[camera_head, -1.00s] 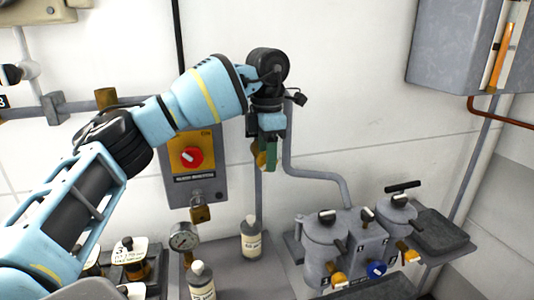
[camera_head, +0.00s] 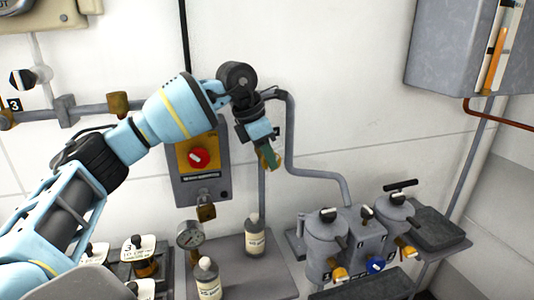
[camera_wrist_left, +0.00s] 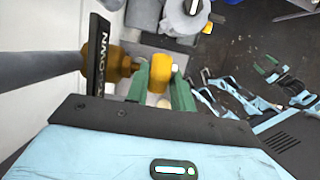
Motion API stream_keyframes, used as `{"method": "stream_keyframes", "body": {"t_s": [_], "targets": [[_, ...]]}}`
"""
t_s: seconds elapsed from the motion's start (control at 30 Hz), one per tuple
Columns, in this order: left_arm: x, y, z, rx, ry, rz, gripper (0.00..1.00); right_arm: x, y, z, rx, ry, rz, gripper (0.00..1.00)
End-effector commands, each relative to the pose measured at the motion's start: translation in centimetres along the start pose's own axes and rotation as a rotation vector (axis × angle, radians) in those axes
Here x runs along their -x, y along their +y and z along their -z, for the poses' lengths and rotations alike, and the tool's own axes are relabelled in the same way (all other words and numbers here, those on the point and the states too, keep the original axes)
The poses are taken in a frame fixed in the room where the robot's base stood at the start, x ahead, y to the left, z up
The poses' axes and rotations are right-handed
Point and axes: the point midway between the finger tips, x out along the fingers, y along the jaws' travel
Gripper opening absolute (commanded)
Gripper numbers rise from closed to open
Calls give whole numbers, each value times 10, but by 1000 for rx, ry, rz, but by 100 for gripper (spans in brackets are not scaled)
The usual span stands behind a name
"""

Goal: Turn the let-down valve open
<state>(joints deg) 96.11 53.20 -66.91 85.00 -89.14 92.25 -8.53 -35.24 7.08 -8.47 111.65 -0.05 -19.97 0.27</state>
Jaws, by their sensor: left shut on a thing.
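The let-down valve is a brass valve (camera_wrist_left: 100,68) on the grey pipe, with a dark plate (camera_wrist_left: 97,42) reading "DOWN" beside it in the left wrist view. Its yellow handle (camera_wrist_left: 160,72) lies between the green fingers of my left gripper (camera_wrist_left: 162,92), which is shut on it. In the head view my left gripper (camera_head: 269,156) is at the vertical pipe right of the switch box, tilted down and to the right. The gripper hides most of the valve there. My right gripper does not show in the head view.
A grey switch box (camera_head: 218,185) with a red knob (camera_head: 200,158) and a brass padlock (camera_head: 206,208) is left of the gripper. Below are a gauge (camera_head: 190,234), two bottles (camera_head: 255,235) and a shelf (camera_head: 275,270). Grey canisters (camera_head: 325,240) stand at the right.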

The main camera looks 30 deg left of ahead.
Motion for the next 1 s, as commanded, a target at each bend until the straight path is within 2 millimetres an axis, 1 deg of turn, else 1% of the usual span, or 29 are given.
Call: {"method": "stream_keyframes", "body": {"t_s": [0.1,0.2,0.57,0.6,0.73,1.0], "targets": [[-2,0,3,1,-82,3,1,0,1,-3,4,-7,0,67],[-2,0,2,1,-122,2,1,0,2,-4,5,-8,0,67],[0,0,2,0,-139,0,1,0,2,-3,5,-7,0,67],[0,0,2,0,-139,0,28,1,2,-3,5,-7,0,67],[0,0,2,0,-138,0,45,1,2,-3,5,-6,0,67],[0,0,2,0,-137,-1,45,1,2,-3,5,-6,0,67]]}}
